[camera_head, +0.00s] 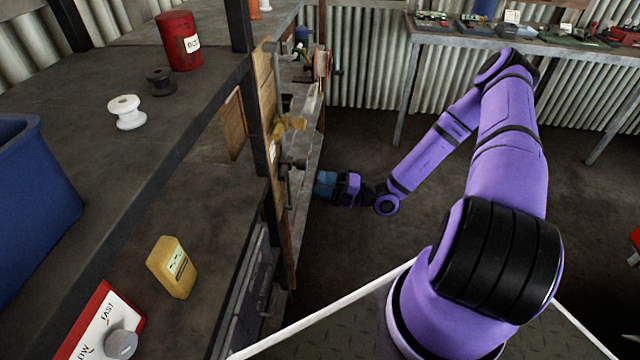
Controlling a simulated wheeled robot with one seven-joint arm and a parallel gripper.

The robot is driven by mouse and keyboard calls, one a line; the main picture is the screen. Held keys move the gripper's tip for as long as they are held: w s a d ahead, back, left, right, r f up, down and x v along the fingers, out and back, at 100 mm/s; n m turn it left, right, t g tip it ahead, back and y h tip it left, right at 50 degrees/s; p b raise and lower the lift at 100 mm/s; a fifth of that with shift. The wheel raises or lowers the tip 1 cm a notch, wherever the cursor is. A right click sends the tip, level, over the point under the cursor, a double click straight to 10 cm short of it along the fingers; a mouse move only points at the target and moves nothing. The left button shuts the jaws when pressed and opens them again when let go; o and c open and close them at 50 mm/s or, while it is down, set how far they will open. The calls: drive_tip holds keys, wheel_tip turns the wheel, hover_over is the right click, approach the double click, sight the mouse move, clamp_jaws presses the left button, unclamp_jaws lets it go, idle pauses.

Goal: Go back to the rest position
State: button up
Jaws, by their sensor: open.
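My purple arm reaches forward from my base at lower right and bends down at its elbow. My gripper (325,184), with blue fingers, is at the arm's far end, low and pointing left toward the shelving. It appears empty, and its fingertips are close to the edge of the shelving's upright panel. The gap between the fingers is too small to make out here.
A shelf unit (90,110) fills the left side, holding a blue bin (35,215), a red can (179,41), a white spool (126,112) and a yellow container (172,267). A workbench (560,45) stands at the back right. The floor (370,240) between is clear.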

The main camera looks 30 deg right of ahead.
idle(0.3)
drive_tip(key=s+a+r+n+g+h, duration=0.1)
drive_tip(key=s+r+n+g+h, duration=0.3)
drive_tip(key=r+n, duration=0.45)
drive_tip(key=s+a+r+n+g+h, duration=0.1)
drive_tip(key=r+n+g, duration=0.5)
drive_tip(key=n, duration=0.4)
drive_tip(key=s+a+r+n+g+h, duration=0.1)
drive_tip(key=s+r+n+g+h, duration=0.25)
drive_tip(key=r+n, duration=0.55)
drive_tip(key=s+r+n+t+h, duration=0.3)
drive_tip(key=s+r+n, duration=0.4)
drive_tip(key=r, duration=0.3)
drive_tip(key=s+d+r+n+t+h, duration=0.1)
drive_tip(key=s+r+n+t+h, duration=0.3)
drive_tip(key=s+r+n, duration=0.4)
drive_tip(key=shift+s+d+r+n+h, duration=0.15)
drive_tip(key=shift+s+r+n+h, duration=0.25)
drive_tip(key=shift+r, duration=0.85)
drive_tip(key=shift+o, duration=0.5)
drive_tip(key=shift+w, duration=0.15)
